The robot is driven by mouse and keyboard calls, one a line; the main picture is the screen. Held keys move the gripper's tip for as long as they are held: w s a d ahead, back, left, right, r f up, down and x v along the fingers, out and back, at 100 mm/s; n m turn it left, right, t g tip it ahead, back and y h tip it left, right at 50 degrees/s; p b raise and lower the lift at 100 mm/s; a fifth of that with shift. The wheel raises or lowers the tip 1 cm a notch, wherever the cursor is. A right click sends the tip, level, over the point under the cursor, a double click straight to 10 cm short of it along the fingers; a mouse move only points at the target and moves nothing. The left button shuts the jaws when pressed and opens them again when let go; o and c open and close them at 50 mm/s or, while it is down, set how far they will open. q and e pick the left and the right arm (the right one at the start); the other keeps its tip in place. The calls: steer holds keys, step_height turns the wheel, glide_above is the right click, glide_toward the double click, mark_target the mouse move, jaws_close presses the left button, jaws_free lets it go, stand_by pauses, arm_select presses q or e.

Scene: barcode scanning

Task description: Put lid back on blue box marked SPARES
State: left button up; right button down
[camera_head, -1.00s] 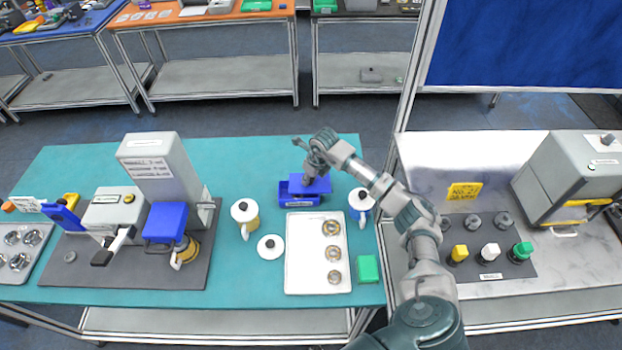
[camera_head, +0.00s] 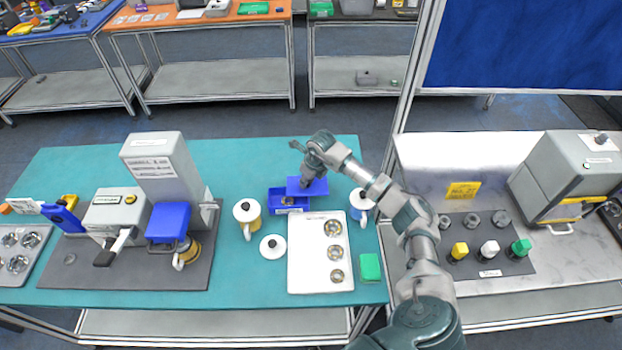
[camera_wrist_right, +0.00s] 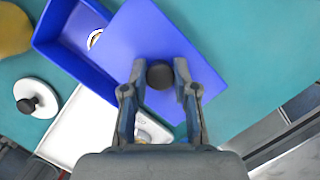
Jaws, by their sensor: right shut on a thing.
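The blue box (camera_head: 289,210) stands on the teal table behind the white tray, with a white label on its front that is too small to read. Its open left part shows in the right wrist view (camera_wrist_right: 52,62), with a ring-shaped metal piece inside. The flat blue lid (camera_head: 317,187) overlaps the box's right part and sticks out past its right side; it also shows in the right wrist view (camera_wrist_right: 145,35). My right gripper (camera_wrist_right: 160,72) is shut on the lid's black knob (camera_wrist_right: 160,76). Whether the lid touches the rim is unclear. My left gripper is not in view.
A white tray (camera_head: 305,270) with several metal rings lies in front of the box. A loose white lid (camera_head: 273,247) and a green block (camera_head: 370,267) lie nearby. Table behind the box is clear.

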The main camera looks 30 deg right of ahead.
mark_target(296, 188)
steer(key=shift+a, duration=1.15)
steer(key=shift+d, duration=0.35)
steer(key=shift+f+p, duration=0.15)
steer(key=shift+p, duration=0.15)
steer(key=shift+a, duration=0.35)
steer(key=shift+w+a+r, duration=0.1)
steer(key=shift+a+r, duration=0.15)
steer(key=shift+a, duration=0.45)
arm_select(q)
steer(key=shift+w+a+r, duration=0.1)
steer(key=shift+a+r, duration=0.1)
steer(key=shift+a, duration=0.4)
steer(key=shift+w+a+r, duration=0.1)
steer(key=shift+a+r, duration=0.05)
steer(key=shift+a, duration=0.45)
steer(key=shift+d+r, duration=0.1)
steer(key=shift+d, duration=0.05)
